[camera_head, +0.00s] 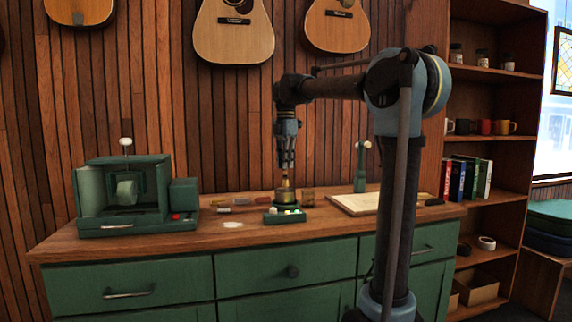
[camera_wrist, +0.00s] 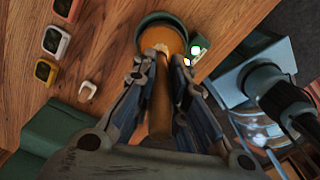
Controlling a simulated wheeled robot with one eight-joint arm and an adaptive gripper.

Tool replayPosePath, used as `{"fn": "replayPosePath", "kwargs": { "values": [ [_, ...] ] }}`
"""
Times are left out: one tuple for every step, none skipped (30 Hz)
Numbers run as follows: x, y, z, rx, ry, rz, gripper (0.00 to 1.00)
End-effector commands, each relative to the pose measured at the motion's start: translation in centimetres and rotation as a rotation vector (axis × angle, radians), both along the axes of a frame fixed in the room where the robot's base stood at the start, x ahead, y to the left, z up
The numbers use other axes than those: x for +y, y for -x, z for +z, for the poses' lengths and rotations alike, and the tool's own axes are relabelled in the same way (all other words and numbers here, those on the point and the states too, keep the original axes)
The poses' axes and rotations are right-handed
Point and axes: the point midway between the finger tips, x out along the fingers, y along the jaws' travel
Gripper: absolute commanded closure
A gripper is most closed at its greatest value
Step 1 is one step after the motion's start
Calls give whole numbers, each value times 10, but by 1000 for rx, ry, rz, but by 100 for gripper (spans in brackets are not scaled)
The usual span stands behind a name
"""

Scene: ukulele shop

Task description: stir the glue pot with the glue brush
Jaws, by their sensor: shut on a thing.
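The glue pot (camera_head: 286,198) stands on the workbench below my gripper (camera_head: 286,166). In the wrist view the pot shows a dark green rim (camera_wrist: 147,22) around an amber inside. My gripper is shut on the glue brush (camera_wrist: 160,118), whose wooden handle runs between the fingers. The brush points down, and its far end overlaps the pot's opening in the wrist view. In the head view the brush (camera_head: 285,181) shows as a short piece just above the pot. I cannot tell how deep its tip sits; the bristles are hidden.
A green unit with small lights (camera_head: 284,216) sits at the pot's front. A green machine (camera_head: 124,195) stands at the left. Small coloured containers (camera_wrist: 52,40) lie left of the pot. A pale board (camera_head: 362,203) and a green stand (camera_head: 361,170) are to the right.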

Motion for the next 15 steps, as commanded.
{"fn": "replayPosePath", "kwargs": {
  "values": [
    [0, 0, 0, 0, 0, 0, 100],
    [0, 0, 0, 0, 0, 0, 100],
    [0, 0, 1, 0, 0, 0, 100],
    [0, 0, 2, 0, 0, 0, 100],
    [0, 0, 4, 0, 0, 0, 100],
    [0, 0, 6, 0, 0, 0, 100],
    [0, 0, 9, 0, 0, 0, 100],
    [0, 0, 11, 0, 0, 0, 100],
    [0, 0, 15, 0, 0, 0, 100],
    [0, 0, 17, 0, 0, 0, 100],
    [0, 0, 19, 0, 0, 0, 100],
    [0, 0, 23, 0, 0, 0, 100],
    [0, 0, 25, 0, 0, 0, 100],
    [0, 0, 27, 0, 0, 0, 100],
    [0, 0, 31, 0, 0, 0, 100]
  ]
}}
